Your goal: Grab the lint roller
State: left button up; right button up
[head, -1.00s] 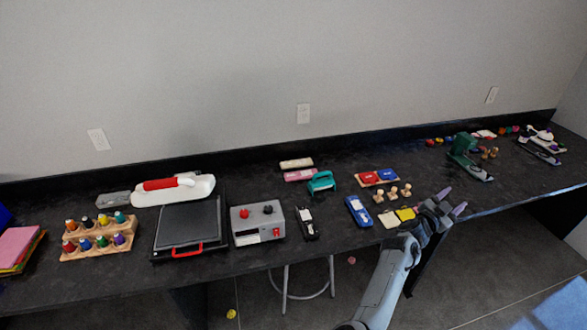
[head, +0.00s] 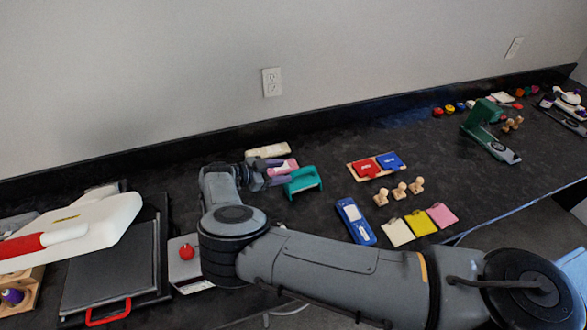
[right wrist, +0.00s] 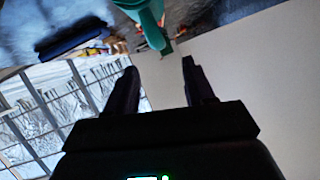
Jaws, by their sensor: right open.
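I cannot tell for sure which thing is the lint roller. A teal tool with an arched handle (head: 303,182) stands on the black counter, just right of my right gripper (head: 268,174) in the head view. A pink block (head: 287,166) lies beside it, partly hidden by the gripper. My right gripper is open and empty, with its fingers pointing toward these things. In the right wrist view a teal thing (right wrist: 140,10) shows at the top, beyond the open fingers (right wrist: 159,72) and apart from them. My left gripper is not in view.
A large white tool with a red handle (head: 70,232) lies at the left by a black press (head: 112,265). A grey box with a red knob (head: 183,268) is partly behind my arm. Right are a blue tool (head: 355,221), wooden stamps (head: 399,190) and ink pads (head: 376,166).

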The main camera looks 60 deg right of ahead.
aim_at(299, 171)
jog(key=x, duration=0.4)
jog(key=shift+s+a+f, duration=0.1)
jog(key=shift+s+f, duration=0.05)
jog(key=shift+x, duration=3)
grip_shut()
